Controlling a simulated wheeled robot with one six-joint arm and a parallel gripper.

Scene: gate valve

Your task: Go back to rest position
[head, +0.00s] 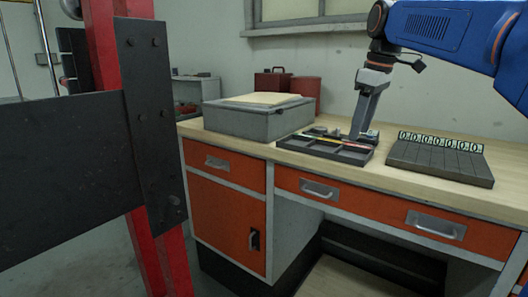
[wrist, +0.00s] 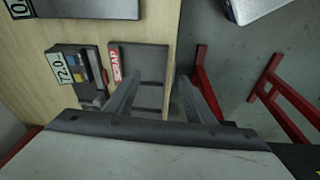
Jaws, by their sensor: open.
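My gripper (head: 360,134) hangs from the blue arm at the upper right of the head view and points down over the workbench (head: 462,203). In the wrist view its two fingers (wrist: 158,84) stand apart with nothing between them. Behind them lie the bench's edge and a grey compartment tray with a red SCRAP label (wrist: 116,65). In the head view the gripper's lower end overlaps the back right of a dark divided tray (head: 345,153); I cannot tell whether they touch. No gate valve can be made out.
A grey box (head: 250,124) stands left of the tray, and a dark slab with number tags (head: 437,165) lies to its right. A red post (head: 108,50) and black plate (head: 151,125) fill the near left. Red frames (wrist: 205,90) stand beyond the bench edge.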

